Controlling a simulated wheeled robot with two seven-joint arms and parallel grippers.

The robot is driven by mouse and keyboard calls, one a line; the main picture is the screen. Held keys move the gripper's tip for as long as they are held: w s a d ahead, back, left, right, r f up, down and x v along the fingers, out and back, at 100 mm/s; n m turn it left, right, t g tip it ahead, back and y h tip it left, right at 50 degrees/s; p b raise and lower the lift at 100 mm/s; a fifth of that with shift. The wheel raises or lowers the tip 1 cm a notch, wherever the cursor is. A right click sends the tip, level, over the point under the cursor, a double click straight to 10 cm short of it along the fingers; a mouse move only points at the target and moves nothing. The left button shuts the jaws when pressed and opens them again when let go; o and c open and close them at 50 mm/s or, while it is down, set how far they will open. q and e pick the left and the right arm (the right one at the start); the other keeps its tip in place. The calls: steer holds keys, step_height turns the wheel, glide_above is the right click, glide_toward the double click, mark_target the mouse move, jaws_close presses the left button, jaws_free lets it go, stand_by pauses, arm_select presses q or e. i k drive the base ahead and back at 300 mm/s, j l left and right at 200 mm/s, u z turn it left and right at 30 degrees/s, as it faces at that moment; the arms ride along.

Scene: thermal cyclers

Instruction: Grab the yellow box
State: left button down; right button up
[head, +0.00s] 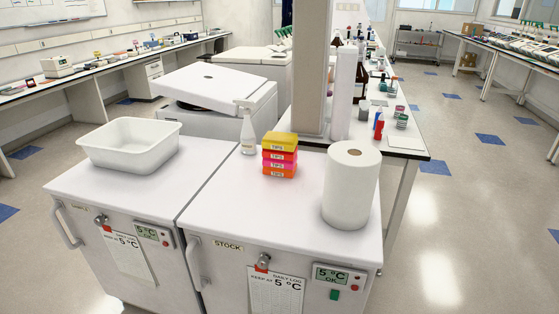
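The yellow box (280,141) is the top one of a stack of tip boxes on the right white fridge top. Orange and pink boxes (279,163) lie under it, with labels on their front faces. The stack stands upright near the back of the fridge top, and nothing blocks its front. Neither of my grippers shows in the head view.
A paper towel roll (351,187) stands right of the stack, and a spray bottle (247,129) stands close on its left. A white tub (131,144) sits on the left fridge top. A pillar (312,70) and bench (407,144) are behind. The fridge top's front (262,215) is clear.

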mark_target(274, 141)
steer(key=k+j+u, duration=0.2)
steer(key=k, duration=0.45)
steer(key=k+u, duration=0.15)
steer(key=k, duration=0.45)
steer(key=u, duration=2.65)
steer(key=k+l+u, duration=0.1)
steer(key=k+l, duration=0.25)
steer(key=l, duration=0.3)
steer(key=k+l+u, duration=0.15)
steer(key=k+l, duration=0.2)
steer(key=l, duration=0.25)
steer(key=k+l+u, duration=0.1)
steer(key=k+l, duration=0.3)
steer(key=l, duration=0.2)
steer(key=k+l+u, duration=0.1)
steer(key=k+l, duration=0.6)
steer(key=l, duration=0.15)
steer(key=k+l, duration=0.3)
steer(key=l, duration=0.15)
steer(key=k+l, duration=0.3)
steer(key=l, duration=0.15)
steer(key=k+l, duration=0.65)
steer(key=l, duration=0.3)
steer(key=i+l, duration=0.1)
steer(key=i, duration=0.2)
